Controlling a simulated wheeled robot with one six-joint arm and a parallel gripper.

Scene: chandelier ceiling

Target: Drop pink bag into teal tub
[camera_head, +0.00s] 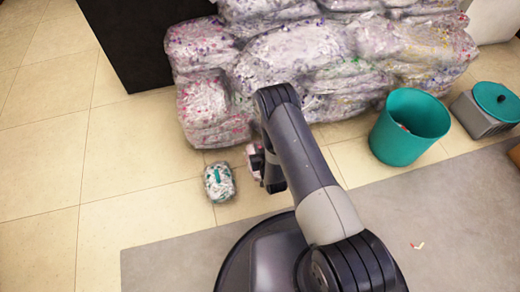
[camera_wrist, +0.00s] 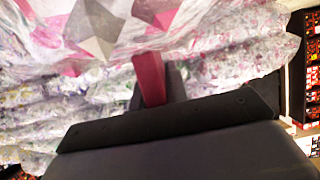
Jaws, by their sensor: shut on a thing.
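The pink bag (camera_wrist: 140,22) fills the top of the wrist view, a clear bag with pink and grey patches. My gripper (camera_wrist: 150,80) is shut on it. In the head view my gripper (camera_head: 257,163) is mostly hidden behind my arm, and only a small pinkish part of the bag (camera_head: 250,150) shows beside it. The teal tub (camera_head: 385,145) stands upright on the tiles to the right of my arm, apart from the gripper. Its top is open and a small light thing shows inside.
A small bag with a teal mark (camera_head: 219,182) lies on the floor left of my gripper. A pile of large clear bags (camera_head: 310,55) stands behind. A grey bin with a teal lid (camera_head: 488,108) is right of the tub. Tiles at left are clear.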

